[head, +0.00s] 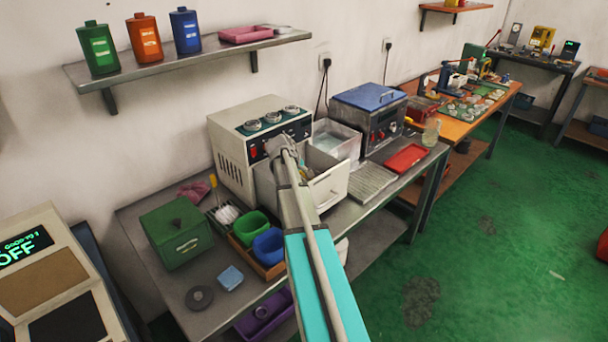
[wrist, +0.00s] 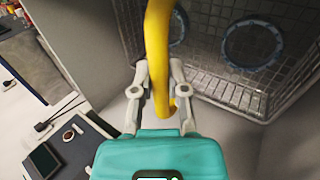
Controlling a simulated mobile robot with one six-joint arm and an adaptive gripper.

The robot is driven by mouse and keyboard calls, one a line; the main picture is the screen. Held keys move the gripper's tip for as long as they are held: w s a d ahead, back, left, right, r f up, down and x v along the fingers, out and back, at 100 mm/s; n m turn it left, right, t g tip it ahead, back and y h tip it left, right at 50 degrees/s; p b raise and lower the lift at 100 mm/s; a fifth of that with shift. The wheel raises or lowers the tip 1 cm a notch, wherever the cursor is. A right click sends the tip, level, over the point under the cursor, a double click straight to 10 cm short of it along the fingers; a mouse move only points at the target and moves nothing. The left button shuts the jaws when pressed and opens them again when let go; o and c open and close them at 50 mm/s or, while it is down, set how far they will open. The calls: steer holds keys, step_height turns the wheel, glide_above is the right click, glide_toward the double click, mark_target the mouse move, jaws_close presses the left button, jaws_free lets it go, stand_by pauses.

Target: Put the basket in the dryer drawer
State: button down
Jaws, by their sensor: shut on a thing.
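The dryer (head: 240,160) is a beige machine with several knobs on top. Its white-fronted drawer (head: 330,186) stands pulled out. My gripper (wrist: 159,75) is shut on the yellow handle (wrist: 159,30) of the wire basket (wrist: 235,95). In the wrist view the basket's mesh fills the upper right, with dark rings (wrist: 253,44) in it. Pale walls show close around the basket. In the head view my arm reaches over the open drawer and hides most of the gripper and basket. I cannot tell whether the basket rests on the drawer floor.
A clear tub (head: 337,142) and a blue-lidded machine (head: 368,112) stand right of the dryer. A red tray (head: 406,158) lies farther right. A green box (head: 176,232), a green bin (head: 249,228) and a blue bin (head: 268,246) stand in front on the left.

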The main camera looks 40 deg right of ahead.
steer(key=shift+f, duration=0.15)
stand_by(0.6)
steer(key=c, duration=0.6)
jaws_free()
steer(key=shift+r+p, duration=5.4)
steer(key=shift+r, duration=0.15)
steer(key=shift+a, duration=0.15)
steer(key=s+a+f+y, duration=0.1)
steer(key=s+a, duration=0.4)
steer(key=a, duration=0.9)
steer(key=s+a+f+y, duration=0.1)
steer(key=s+a+y, duration=0.2)
steer(key=a, duration=1.1)
steer(key=s+a+f+y, duration=0.1)
steer(key=s+a+y, duration=0.1)
steer(key=s+a, duration=0.7)
steer(key=shift+a+f+m+y, duration=0.1)
steer(key=shift+a+m+y, duration=0.3)
steer(key=shift+a, duration=2.45)
